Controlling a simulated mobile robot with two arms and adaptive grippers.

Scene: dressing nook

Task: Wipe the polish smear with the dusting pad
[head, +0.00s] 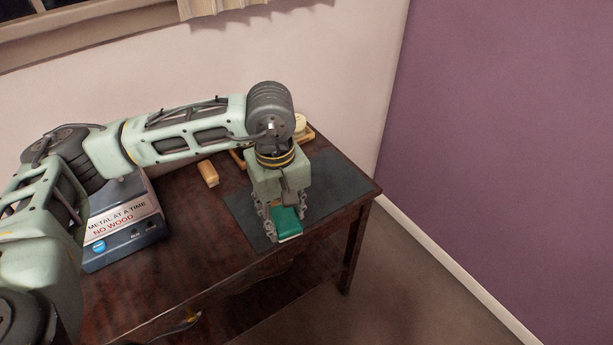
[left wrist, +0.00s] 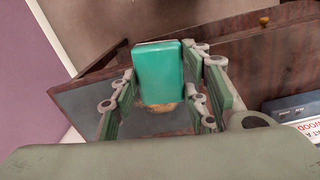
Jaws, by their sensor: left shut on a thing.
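My left gripper (head: 285,222) is shut on a green dusting pad (head: 286,221) over the front part of a dark mat (head: 335,183) on the wooden table. In the left wrist view the pad (left wrist: 160,72) sits between the two fingers (left wrist: 162,100). A yellowish-brown patch (left wrist: 163,108), perhaps the polish smear, shows just by the pad's lower edge there. No smear shows in the head view, where the gripper and arm cover part of the mat. I cannot tell whether the pad touches the mat. My right gripper is not in view.
A grey-blue machine (head: 123,228) labelled "NO WOOD" stands on the table's left. A small tan block (head: 208,173) lies left of the mat. A tray with a round pale item (head: 300,123) is behind my wrist. The mat's right part is clear.

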